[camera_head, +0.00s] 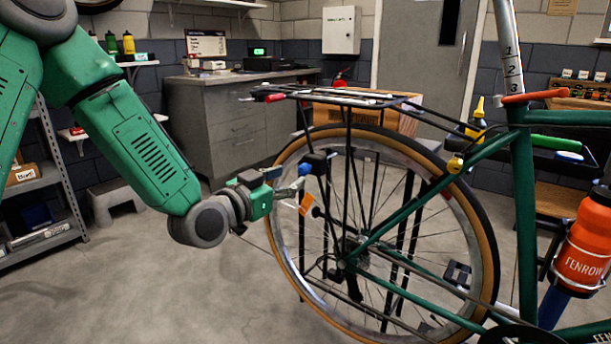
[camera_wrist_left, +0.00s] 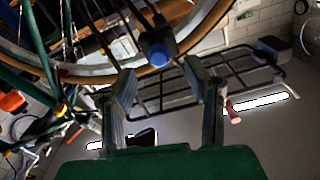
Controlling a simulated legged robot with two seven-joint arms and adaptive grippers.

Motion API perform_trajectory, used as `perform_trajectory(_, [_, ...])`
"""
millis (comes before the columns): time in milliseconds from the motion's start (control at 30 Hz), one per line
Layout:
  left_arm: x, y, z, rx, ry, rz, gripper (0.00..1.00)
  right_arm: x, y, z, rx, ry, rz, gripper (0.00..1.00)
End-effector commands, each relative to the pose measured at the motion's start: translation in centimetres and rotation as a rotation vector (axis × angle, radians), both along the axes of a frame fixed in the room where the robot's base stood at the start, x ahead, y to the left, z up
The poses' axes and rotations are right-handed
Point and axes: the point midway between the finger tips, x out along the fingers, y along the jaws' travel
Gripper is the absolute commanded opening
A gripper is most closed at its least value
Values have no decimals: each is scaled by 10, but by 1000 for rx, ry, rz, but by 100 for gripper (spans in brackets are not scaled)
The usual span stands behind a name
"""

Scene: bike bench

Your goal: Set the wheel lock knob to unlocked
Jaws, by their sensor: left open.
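The wheel lock knob shows in the wrist view as a round blue knob (camera_wrist_left: 157,54) in front of the bicycle wheel, ahead of my fingertips and roughly between them. In the head view a blue knob (camera_head: 305,169) sits on a small dark housing (camera_head: 318,162) beside the rear wheel (camera_head: 284,231). My left gripper (camera_head: 290,183) comes in from the left, close to the knob. In the wrist view the left gripper (camera_wrist_left: 160,79) is open, with nothing between its fingers. I cannot tell whether it touches the knob, or which setting the knob is at. My right gripper is out of view.
The green bicycle frame (camera_head: 416,204) and the black rear rack (camera_head: 350,97) crowd the space around the wheel. An orange bottle (camera_head: 585,249) is at right. Clear floor (camera_head: 130,285) lies left of the wheel.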

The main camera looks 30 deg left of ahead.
Motion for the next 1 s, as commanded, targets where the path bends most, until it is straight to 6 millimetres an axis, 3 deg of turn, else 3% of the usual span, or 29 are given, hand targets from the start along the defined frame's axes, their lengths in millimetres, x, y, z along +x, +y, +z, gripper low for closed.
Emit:
perform_trajectory(100, [25, -2, -2, 2, -1, 0, 43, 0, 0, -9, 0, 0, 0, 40])
perform_trajectory(300, [52, -4, -2, -1, 0, -1, 43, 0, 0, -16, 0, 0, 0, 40])
perform_trajectory(733, [63, -5, 0, -2, 1, -1, 43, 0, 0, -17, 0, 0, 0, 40])
perform_trajectory(767, [63, -5, 0, -2, 1, -1, 36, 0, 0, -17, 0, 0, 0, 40])
perform_trajectory(867, [63, -5, 0, -2, 1, -1, 1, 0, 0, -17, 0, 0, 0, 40])
perform_trajectory(1000, [63, -5, 0, -2, 1, -1, 0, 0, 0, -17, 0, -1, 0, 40])
